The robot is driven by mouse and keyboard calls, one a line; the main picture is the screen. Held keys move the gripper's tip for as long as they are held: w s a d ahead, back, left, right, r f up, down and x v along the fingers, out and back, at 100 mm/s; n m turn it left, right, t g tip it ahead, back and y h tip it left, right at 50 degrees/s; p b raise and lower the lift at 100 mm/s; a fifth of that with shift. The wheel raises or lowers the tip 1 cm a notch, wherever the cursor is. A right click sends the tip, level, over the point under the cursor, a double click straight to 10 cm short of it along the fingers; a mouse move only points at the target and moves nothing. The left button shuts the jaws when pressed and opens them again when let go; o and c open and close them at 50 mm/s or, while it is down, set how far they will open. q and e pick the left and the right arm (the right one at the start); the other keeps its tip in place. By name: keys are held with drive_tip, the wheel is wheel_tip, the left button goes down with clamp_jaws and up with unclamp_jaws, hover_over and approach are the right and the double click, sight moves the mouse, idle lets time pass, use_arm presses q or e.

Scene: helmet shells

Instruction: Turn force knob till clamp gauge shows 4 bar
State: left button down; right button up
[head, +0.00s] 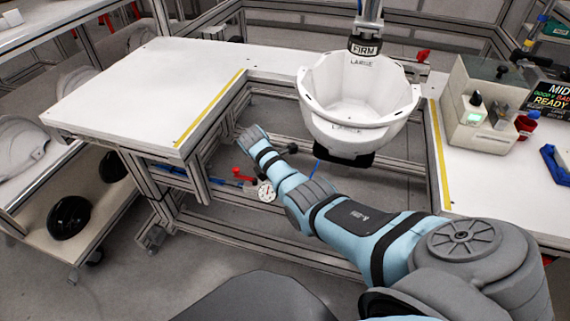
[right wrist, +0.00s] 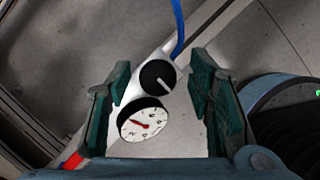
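The black force knob (right wrist: 157,76), with a white pointer line toward the lower right, sits on a pale bar in the right wrist view. The round white clamp gauge (right wrist: 143,122) is just below it. Its red needle points to the upper left; the numbers are too small to read surely. My right gripper (right wrist: 161,66) is open, its dark green fingers on either side of the knob, with visible gaps. In the head view the gauge (head: 266,192) shows below the bench, beside my right arm; I cannot make out the knob there. My left gripper is not in view.
A red lever (head: 242,175) is left of the gauge. A white helmet shell (head: 350,100) sits in the bench gap under a vertical tool. White worktops (head: 150,90) lie on both sides. A control box (head: 483,100) stands at the right. A blue hose (right wrist: 179,25) runs near the knob.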

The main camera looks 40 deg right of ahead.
drive_tip(key=shift+w+r, duration=0.1)
drive_tip(key=v, duration=1.1)
drive_tip(key=shift+r, duration=0.4)
drive_tip(key=shift+a, duration=0.1)
